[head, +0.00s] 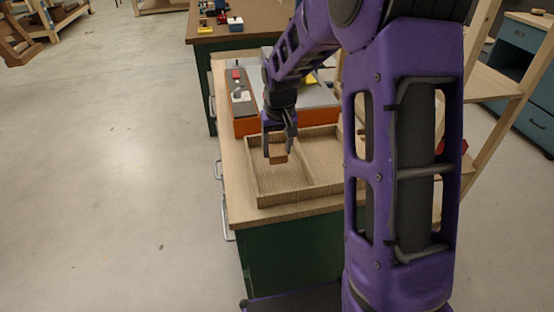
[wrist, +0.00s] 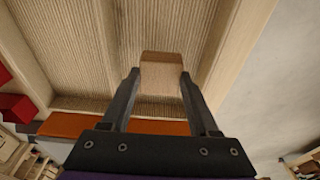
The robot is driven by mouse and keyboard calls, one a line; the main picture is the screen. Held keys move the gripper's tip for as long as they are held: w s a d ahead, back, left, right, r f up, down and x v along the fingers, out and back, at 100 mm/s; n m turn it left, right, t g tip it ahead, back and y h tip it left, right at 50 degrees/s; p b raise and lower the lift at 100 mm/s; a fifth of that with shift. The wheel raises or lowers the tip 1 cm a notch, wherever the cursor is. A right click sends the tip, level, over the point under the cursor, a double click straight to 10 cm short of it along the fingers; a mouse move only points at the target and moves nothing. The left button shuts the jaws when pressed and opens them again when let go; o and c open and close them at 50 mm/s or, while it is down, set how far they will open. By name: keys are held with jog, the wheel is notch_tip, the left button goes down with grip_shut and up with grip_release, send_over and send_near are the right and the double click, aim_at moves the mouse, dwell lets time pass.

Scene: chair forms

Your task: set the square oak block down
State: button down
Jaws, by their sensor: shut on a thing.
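My gripper (head: 279,147) is shut on a brown wooden block (head: 278,153). The block also shows between the two fingers in the wrist view (wrist: 162,75). In the head view the gripper and block are over the left compartment of a shallow wooden tray (head: 283,199), which has a divider. In the wrist view the ribbed tray floor shows beyond the block, with the tray wall close on the right. The block looks held above the tray floor; the exact gap is hard to tell.
The tray stands on a green workbench (head: 285,245) with a wooden top. An orange-sided box (head: 246,126) is directly behind the tray. Another bench (head: 252,30) with small items stands farther back. A wooden shelf rack (head: 490,85) rises at the right. Open floor lies to the left.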

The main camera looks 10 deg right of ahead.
aim_at(277, 151)
jog(key=shift+f+b, duration=0.3)
jog(key=shift+f, duration=1.4)
jog(key=shift+f, duration=0.15)
jog(key=shift+c, duration=0.7)
grip_release()
jog(key=r, duration=0.4)
jog(key=s+r+p, duration=0.1)
jog(key=r, duration=0.3)
jog(key=r+p, duration=0.1)
jog(key=r, duration=0.3)
jog(key=shift+s+r, duration=0.1)
jog(key=shift+s, duration=0.3)
